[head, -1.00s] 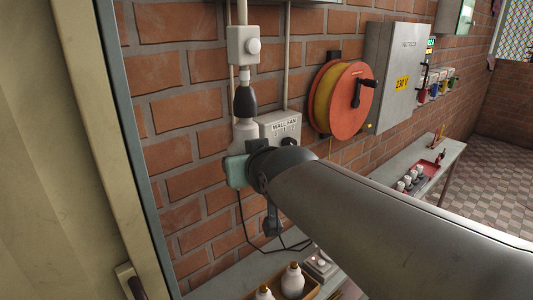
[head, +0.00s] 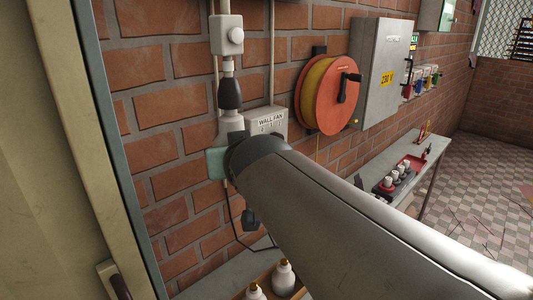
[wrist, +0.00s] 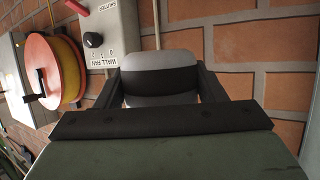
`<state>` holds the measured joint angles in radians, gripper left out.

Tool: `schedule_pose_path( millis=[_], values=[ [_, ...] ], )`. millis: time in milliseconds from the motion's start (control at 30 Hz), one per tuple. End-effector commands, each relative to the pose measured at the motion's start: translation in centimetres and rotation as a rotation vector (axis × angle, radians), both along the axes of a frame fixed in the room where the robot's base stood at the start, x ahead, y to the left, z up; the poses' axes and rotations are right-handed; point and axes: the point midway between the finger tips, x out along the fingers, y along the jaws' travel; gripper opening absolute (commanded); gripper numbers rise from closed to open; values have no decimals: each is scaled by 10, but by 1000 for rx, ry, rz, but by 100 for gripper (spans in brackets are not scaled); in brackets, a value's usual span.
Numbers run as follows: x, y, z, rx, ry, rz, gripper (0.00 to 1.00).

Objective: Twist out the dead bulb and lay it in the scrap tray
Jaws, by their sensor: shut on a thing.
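The dead bulb (head: 231,123) is pale and hangs upright directly under the black lamp socket (head: 230,94) on the wall conduit. Its top appears to meet the socket; whether the thread is engaged cannot be seen. My gripper (wrist: 160,88) is shut on the bulb, with a dark finger on each side of the pale body in the wrist view. In the head view my arm hides most of the gripper and the bulb's lower part. A red tray (head: 411,162) lies on the far bench; I cannot tell whether it is the scrap tray.
A grey WALL FAN switch box (head: 267,121) sits close to the bulb's right. An orange cable reel (head: 331,95) and a grey 230 V cabinet (head: 384,58) are further right. Below, two white bulbs (head: 284,277) stand in a wooden box. The far bench (head: 427,176) also holds several white-topped pieces (head: 391,178).

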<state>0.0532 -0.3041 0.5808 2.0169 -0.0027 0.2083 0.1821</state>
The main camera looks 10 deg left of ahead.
Motion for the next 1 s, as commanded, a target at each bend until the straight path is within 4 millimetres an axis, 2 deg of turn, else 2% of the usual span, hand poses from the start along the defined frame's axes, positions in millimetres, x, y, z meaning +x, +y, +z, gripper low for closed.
schedule_pose_path(
  millis=[1000],
  values=[
    [0,0,-1,0,-1,-74,45]
  ],
)
